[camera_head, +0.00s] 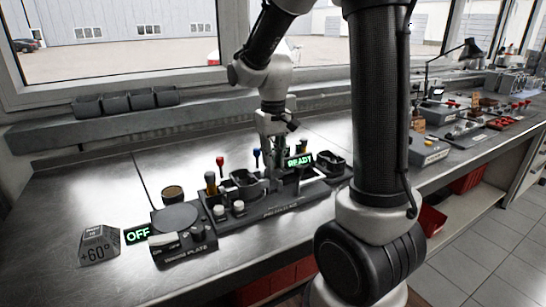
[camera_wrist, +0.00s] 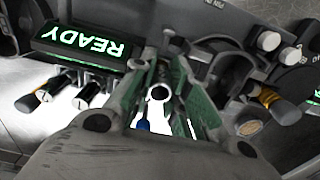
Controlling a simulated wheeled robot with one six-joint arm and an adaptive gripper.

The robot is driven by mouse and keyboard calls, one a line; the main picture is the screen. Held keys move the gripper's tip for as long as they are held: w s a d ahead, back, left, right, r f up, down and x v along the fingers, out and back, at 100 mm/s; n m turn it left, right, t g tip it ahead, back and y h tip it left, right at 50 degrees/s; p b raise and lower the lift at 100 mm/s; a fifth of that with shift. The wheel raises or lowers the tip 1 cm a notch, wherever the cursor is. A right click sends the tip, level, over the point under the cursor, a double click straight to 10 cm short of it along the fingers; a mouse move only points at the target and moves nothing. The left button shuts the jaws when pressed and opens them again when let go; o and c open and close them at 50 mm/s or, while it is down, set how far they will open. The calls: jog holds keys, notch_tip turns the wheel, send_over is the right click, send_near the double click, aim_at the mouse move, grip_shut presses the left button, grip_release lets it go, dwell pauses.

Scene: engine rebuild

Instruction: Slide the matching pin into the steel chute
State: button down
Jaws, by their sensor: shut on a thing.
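My gripper (camera_head: 274,172) is low over the dark workstation (camera_head: 285,207), just left of the lit READY sign. In the wrist view its green-padded fingers (camera_wrist: 160,82) are shut on a pin (camera_wrist: 158,93), seen end-on as a pale metal ring with a dark hole. The fingers hide most of the pin, and its lower end does not show. Two dark cylinders with bright ends, (camera_wrist: 52,86) and (camera_wrist: 88,94), lie side by side near the READY sign. I cannot pick out the steel chute clearly; the gripper covers that part of the station.
The READY sign (camera_head: 299,160) stands close to my gripper. A black tray (camera_head: 331,160) is at right and another bin (camera_head: 243,180) at left. Red (camera_head: 220,161) and blue (camera_head: 256,154) handles stand behind. A hot plate (camera_head: 183,245) and OFF sign (camera_head: 136,234) are front left.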

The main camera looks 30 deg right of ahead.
jog(key=c, duration=0.9)
grip_release()
jog(key=shift+r, duration=4)
jog(key=s+r+t, duration=0.1)
jog(key=s, duration=0.5)
jog(key=s+d+t, duration=0.1)
jog(key=s+t, duration=0.1)
jog(key=s, duration=0.4)
jog(key=s+r+t, duration=0.1)
jog(key=s, duration=0.5)
jog(key=shift+s+d+r, duration=0.3)
jog(key=shift+s+d, duration=0.05)
jog(key=shift+d, duration=0.05)
